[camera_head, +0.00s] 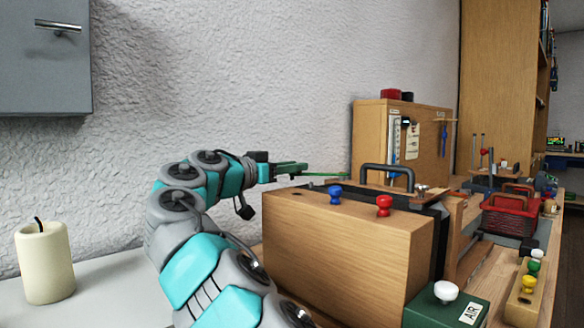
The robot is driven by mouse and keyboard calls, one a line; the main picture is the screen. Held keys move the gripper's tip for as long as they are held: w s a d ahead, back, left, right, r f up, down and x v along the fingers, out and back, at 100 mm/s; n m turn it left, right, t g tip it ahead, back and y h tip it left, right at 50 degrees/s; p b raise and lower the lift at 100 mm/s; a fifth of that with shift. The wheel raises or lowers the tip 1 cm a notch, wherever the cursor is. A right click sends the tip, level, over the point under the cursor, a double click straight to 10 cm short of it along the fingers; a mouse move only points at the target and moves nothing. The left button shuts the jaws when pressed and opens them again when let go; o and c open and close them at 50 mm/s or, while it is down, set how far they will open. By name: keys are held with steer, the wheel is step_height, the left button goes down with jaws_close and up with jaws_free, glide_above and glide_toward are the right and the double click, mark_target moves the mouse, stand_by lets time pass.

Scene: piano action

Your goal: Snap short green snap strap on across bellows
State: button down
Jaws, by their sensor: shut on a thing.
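My gripper (297,169) is at the end of the teal and grey arm, above and behind the left part of a large wooden box. It is shut on a thin green strap (328,176), which sticks out to the right, roughly level, in front of the white wall. The strap is in the air, and its end in the gripper is hidden. I cannot tell for sure which part is the bellows. A black part (436,213) shows behind the right side of the box, mostly hidden by it.
The wooden box (345,250) carries a blue knob (335,194) and a red knob (384,206). A dark handle (388,172) rises behind it. A green AIR box (447,305) stands in front. A red basket-like thing (508,218) is at right, a candle (45,264) at left.

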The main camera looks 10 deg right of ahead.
mark_target(276, 191)
stand_by(0.5)
steer(key=s+n+t+y+b, duration=0.3)
steer(key=b, duration=0.7)
steer(key=shift+s+d+t+b, duration=0.1)
steer(key=shift+d+t+b, duration=0.05)
steer(key=shift+t+b, duration=0.2)
steer(key=shift+r, duration=0.1)
steer(key=c, duration=0.6)
jaws_free()
steer(key=shift+c, duration=0.2)
steer(key=shift+v, duration=3.95)
